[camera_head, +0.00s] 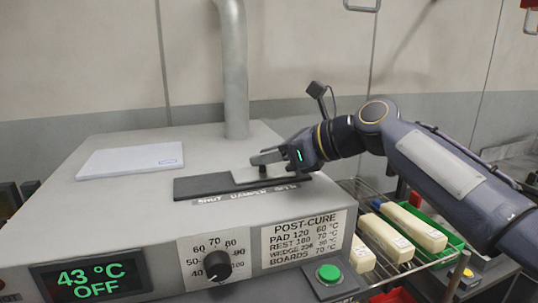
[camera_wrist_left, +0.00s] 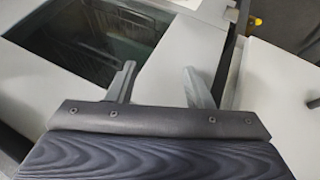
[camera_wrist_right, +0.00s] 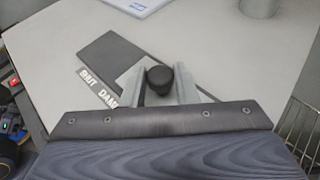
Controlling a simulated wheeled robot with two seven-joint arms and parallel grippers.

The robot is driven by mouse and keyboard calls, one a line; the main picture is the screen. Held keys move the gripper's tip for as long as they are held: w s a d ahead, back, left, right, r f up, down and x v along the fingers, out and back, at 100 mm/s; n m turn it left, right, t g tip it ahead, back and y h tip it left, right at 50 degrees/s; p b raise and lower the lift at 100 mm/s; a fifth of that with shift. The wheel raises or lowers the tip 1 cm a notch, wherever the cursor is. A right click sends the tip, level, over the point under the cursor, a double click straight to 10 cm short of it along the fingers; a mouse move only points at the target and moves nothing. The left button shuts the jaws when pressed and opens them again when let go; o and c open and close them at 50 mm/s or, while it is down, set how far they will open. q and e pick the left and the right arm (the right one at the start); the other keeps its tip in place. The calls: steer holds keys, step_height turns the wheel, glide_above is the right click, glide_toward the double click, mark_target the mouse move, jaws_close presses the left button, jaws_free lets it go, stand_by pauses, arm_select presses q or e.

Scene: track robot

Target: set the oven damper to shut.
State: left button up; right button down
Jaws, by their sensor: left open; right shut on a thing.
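The oven damper is a light grey sliding plate (camera_head: 246,175) on a dark track (camera_head: 200,187) on the oven top. The strip below it reads SHUT at the left and OPEN at the right. The plate sits toward the OPEN end, with bare dark track at the SHUT end. My right gripper (camera_head: 264,163) is shut on the black damper knob (camera_wrist_right: 160,77), which shows between its fingers in the right wrist view. My left gripper (camera_wrist_left: 160,78) is open and empty in the left wrist view, and is not in the head view.
The oven (camera_head: 120,220) has a display reading 43 °C OFF, a dial (camera_head: 217,265) and a green button (camera_head: 329,273). A white notebook-like pad (camera_head: 130,159) lies behind the track. A pipe (camera_head: 234,70) rises behind. Pale blocks (camera_head: 385,238) lie on a wire rack at right.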

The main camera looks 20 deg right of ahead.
steer(key=a+p, duration=0.3)
steer(key=a, duration=0.2)
steer(key=a+p, duration=0.4)
steer(key=a, duration=0.1)
steer(key=shift+s+r, duration=0.15)
steer(key=shift+s, duration=0.05)
steer(key=shift+a, duration=0.15)
steer(key=c, duration=1.5)
jaws_free()
steer(key=shift+c, duration=0.2)
steer(key=o, duration=0.4)
steer(key=shift+a, duration=0.15)
